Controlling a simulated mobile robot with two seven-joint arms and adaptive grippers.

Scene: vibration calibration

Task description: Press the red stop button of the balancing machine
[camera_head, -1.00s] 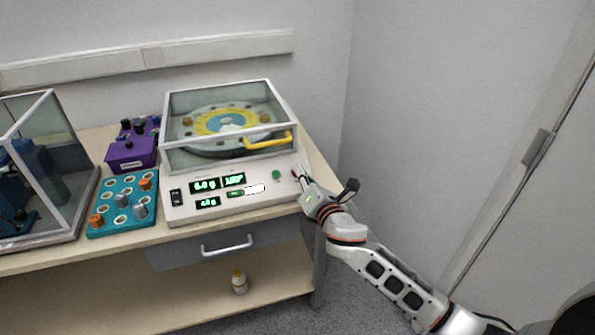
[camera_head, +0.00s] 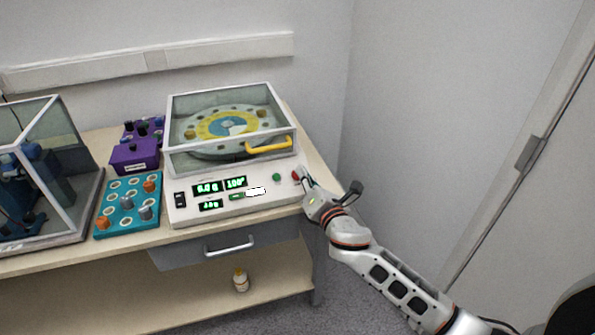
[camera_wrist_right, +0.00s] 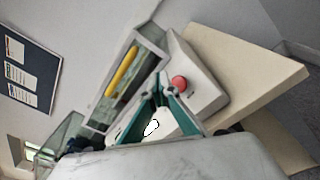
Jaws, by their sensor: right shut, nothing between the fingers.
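The balancing machine (camera_head: 240,207) is a white console with green-lit displays and a clear-lidded chamber behind, holding a yellow and blue disc (camera_head: 226,125). Its red stop button (camera_head: 296,175) is at the right end of the front panel, beside a green button (camera_head: 276,177). The red button also shows in the right wrist view (camera_wrist_right: 180,83), to the right of the fingertips. My right gripper (camera_head: 304,171) is shut and empty, with its fingertips close beside the red button. I cannot tell whether they touch it. The shut teal fingers show in the wrist view (camera_wrist_right: 159,90). My left gripper is out of view.
A yellow lid handle (camera_head: 268,147) stands in front of the chamber. A teal tray of weights (camera_head: 128,202), a purple box (camera_head: 134,155) and a glass-sided case (camera_head: 60,170) stand to the left. The bench top (camera_head: 318,165) is bare right of the machine.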

